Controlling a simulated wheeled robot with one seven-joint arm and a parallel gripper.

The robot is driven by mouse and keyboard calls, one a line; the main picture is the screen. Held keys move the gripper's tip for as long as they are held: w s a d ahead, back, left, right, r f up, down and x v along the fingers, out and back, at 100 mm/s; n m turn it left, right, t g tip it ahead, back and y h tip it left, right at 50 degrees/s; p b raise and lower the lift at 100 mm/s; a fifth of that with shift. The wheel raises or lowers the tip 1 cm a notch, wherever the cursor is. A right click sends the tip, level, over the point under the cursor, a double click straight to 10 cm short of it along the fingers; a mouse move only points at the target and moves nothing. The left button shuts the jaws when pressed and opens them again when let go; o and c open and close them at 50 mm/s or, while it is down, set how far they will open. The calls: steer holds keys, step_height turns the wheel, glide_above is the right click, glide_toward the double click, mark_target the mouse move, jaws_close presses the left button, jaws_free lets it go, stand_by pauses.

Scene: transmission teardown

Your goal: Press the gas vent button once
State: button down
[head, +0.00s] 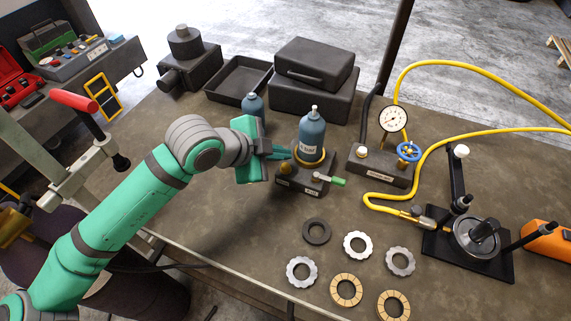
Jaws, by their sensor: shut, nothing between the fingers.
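A dark base block (306,187) on the bench carries a blue-grey gas bottle (311,134) in a yellow ring. A small yellow-orange button (286,168) sits on the block's left side, and a green-handled lever (329,180) is at its right. A pale button (362,152) sits on the gauge block farther right. The labels are too small to read, so I cannot tell which is the gas vent button. My gripper (286,153) is shut and empty. It points right, close to the bottle's left side and above the yellow-orange button; contact cannot be judged.
A second blue bottle (252,104) stands behind my gripper. The gauge block (382,168) bears a dial gauge (393,120) and blue valve wheel (408,152). Several rings (358,245) lie on the front bench.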

steer(key=shift+r, duration=2)
